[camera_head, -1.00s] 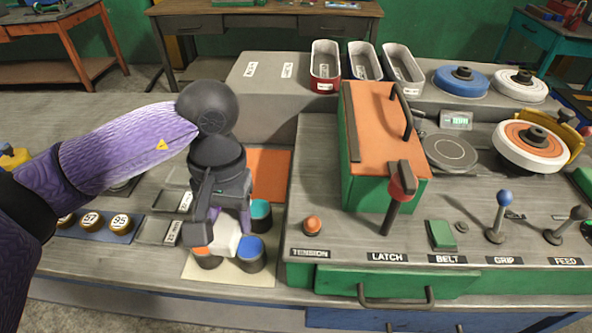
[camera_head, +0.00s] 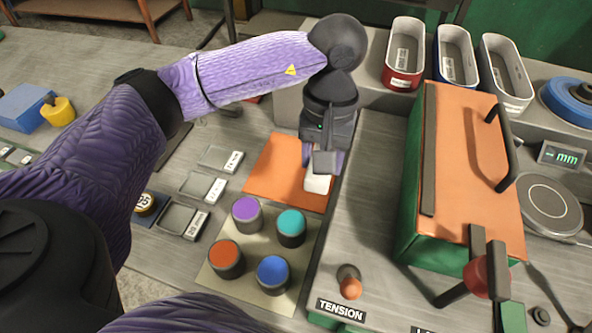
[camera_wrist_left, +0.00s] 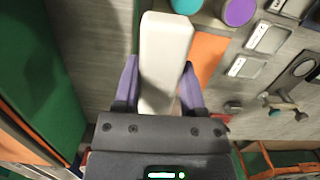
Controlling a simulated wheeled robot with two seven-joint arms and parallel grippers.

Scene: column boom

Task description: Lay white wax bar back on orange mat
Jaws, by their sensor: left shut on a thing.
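The white wax bar (camera_head: 317,184) is held in my left gripper (camera_head: 322,165), which is shut on it. In the head view the bar overlaps the right part of the orange mat (camera_head: 272,178), near the mat's right edge. In the left wrist view the bar (camera_wrist_left: 165,45) lies between the two purple fingers of the left gripper (camera_wrist_left: 160,70), and the mat (camera_wrist_left: 208,52) shows to its right. I cannot tell whether the bar touches the mat. The gripper hides the bar's far end in the head view. My right gripper is out of view.
Purple (camera_head: 246,212), teal (camera_head: 291,226), orange (camera_head: 226,257) and blue (camera_head: 272,272) capped pots stand on a pale mat in front. A green machine box with an orange lid (camera_head: 462,160) rises to the right. Small trays (camera_head: 200,187) lie left of the mat.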

